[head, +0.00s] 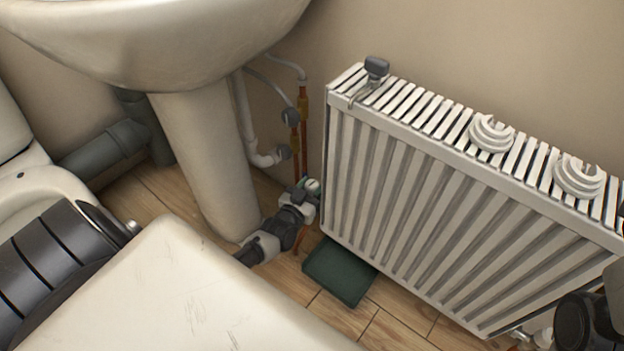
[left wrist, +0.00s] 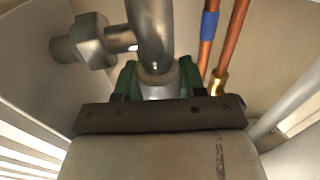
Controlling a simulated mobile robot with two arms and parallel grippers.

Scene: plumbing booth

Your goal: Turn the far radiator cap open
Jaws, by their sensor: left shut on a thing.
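The far radiator cap (left wrist: 158,86) is pale and sits at the end of a grey metal valve pipe (left wrist: 152,40). My left gripper (head: 309,187) is low beside the far lower corner of the white radiator (head: 400,190). In the left wrist view its green fingers (left wrist: 158,82) stand on both sides of the cap, shut on it. The dark gripper body hides the lower part of the cap. In the head view the cap is mostly hidden by the gripper and too small to tell its turn.
Copper pipes (head: 304,120) rise close behind my left gripper, one with blue tape (left wrist: 210,24). A basin pedestal (head: 205,150) stands to the left. A dark green block (head: 340,271) lies on the floor. Two white coils (head: 491,134) and a grey-headed item (head: 376,68) rest on the radiator.

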